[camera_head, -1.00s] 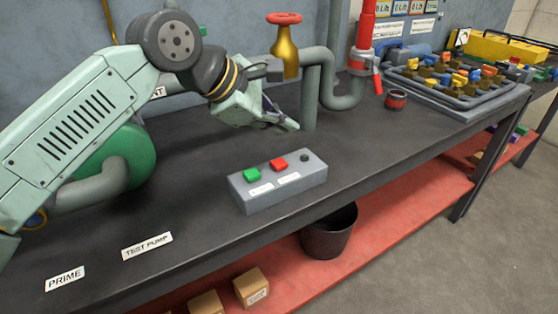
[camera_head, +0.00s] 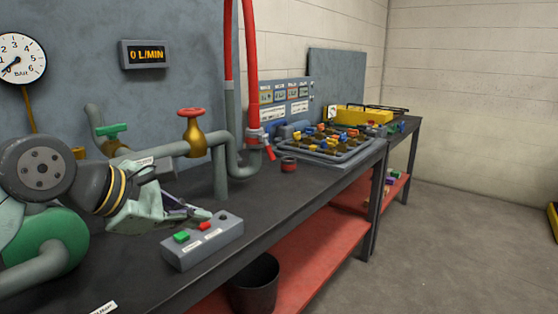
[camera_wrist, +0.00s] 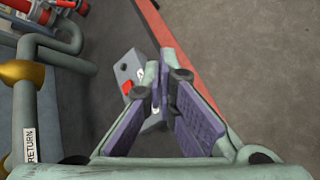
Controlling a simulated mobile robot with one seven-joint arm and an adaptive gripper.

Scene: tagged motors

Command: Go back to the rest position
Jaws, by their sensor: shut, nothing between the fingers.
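My gripper (camera_head: 188,211) hangs over the dark bench at the left of the head view, just behind the grey button box (camera_head: 203,243). Its fingers point right and slightly down. In the wrist view my gripper (camera_wrist: 163,92) shows its purple-padded fingers with the tips close together and nothing between them. The button box (camera_wrist: 130,75) is partly hidden behind the fingers there. The box carries a green button (camera_head: 182,236) and a red button (camera_head: 205,226). My arm reaches in from the left.
A grey pipe (camera_head: 221,175) with a red-handled brass valve (camera_head: 192,130) stands close behind my gripper. A green-handled valve (camera_head: 112,130) is further left. A dark bin (camera_head: 255,285) stands below.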

